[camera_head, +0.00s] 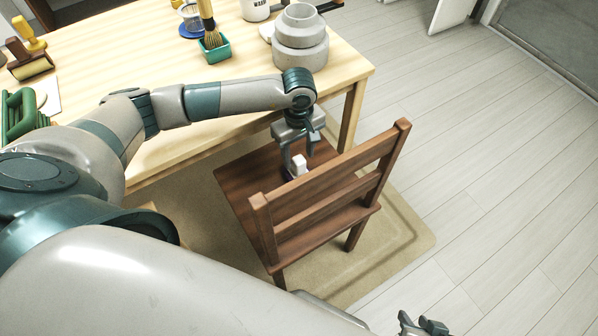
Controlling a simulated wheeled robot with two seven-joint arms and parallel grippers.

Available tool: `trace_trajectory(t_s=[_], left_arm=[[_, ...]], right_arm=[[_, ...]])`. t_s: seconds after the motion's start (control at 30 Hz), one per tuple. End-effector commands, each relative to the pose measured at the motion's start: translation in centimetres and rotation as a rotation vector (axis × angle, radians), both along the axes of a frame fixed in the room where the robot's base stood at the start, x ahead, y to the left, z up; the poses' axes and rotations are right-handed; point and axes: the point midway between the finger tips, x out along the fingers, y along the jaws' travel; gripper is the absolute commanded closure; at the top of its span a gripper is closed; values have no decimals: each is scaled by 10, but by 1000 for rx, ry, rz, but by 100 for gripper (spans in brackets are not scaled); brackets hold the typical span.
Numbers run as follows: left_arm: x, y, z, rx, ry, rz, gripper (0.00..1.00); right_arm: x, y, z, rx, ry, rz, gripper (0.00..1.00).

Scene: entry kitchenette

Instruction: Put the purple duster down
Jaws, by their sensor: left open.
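The purple duster (299,167) is on the brown wooden chair's seat (244,183). I see its pale upper part and only a sliver of purple low at its left; the chair's backrest hides some of it. My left gripper (301,158) is open, pointing down, with its fingers around or just above the duster's pale part. I cannot tell whether a finger touches it. My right gripper (422,325) is low at the bottom right, over the floor and away from the chair. It is small and cut by the frame edge, so its jaw state is unclear.
The chair's backrest (330,185) rises close in front of my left gripper. The light wooden table (140,50) holds stacked grey bowls (300,38), a green dish (215,50) with a brush, and a green rack (20,113). Floor at the right is clear.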

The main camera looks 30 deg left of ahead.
Motion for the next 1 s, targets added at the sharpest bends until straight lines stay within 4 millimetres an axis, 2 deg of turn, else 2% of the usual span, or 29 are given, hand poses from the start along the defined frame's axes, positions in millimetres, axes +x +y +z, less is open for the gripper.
trace_trajectory(t_s=[0.13, 0.5, 1.0], left_arm=[[-1, -1, -9, -1, 3, 0, 52], [1, -1, -50, 0, 2, 0, 52], [1, -1, -51, 0, 1, 0, 52]], right_arm=[[-1, 0, 0, -1, 3, 0, 69], [-1, -2, 0, -4, 7, -1, 69], [-1, -2, 0, -4, 4, -1, 69]])
